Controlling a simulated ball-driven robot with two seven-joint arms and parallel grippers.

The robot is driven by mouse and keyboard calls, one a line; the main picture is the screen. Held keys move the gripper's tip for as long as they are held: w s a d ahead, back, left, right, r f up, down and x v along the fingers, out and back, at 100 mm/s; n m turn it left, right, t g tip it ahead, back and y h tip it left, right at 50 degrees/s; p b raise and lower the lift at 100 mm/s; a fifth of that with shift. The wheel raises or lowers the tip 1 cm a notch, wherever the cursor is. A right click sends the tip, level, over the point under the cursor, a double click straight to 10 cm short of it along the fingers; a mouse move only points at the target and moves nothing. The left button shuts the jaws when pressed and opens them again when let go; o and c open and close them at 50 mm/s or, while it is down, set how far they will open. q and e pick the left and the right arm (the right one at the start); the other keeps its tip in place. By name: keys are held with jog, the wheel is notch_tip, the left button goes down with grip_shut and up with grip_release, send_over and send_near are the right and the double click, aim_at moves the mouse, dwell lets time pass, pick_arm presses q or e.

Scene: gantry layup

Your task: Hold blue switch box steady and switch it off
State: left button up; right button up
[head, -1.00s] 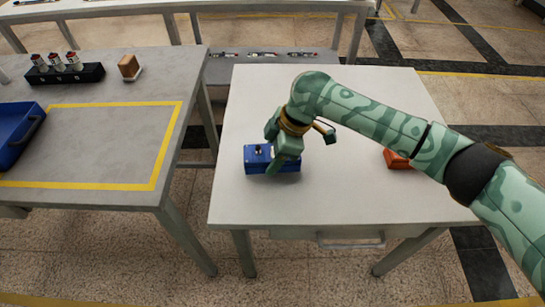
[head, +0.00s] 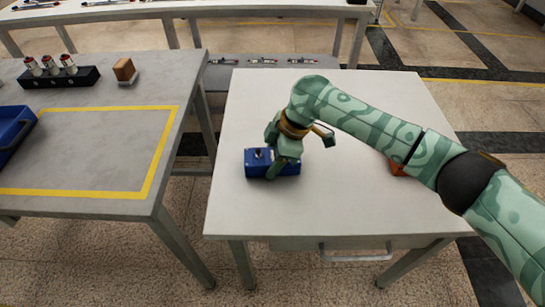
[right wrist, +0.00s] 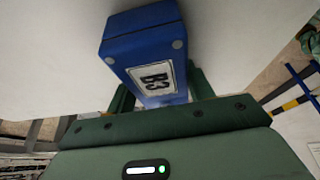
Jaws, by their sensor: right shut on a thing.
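The blue switch box (head: 258,164) lies on the white table (head: 340,205), left of the table's middle. A small dark toggle with a pale base shows on its top near the left end. My right gripper (head: 284,160) is shut on the box at its right part, coming from above. In the right wrist view the blue box (right wrist: 150,50) sits between the green fingers, with a white label reading B3 on it. Its toggle is not visible there. My left gripper is not in view.
An orange-red object (head: 397,168) lies on the white table, partly behind my right arm. On the grey table at left stand a black holder (head: 60,77) with several red-and-white cylinders, a brown block (head: 124,69) and a blue tray (head: 12,135). The white table's front is clear.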

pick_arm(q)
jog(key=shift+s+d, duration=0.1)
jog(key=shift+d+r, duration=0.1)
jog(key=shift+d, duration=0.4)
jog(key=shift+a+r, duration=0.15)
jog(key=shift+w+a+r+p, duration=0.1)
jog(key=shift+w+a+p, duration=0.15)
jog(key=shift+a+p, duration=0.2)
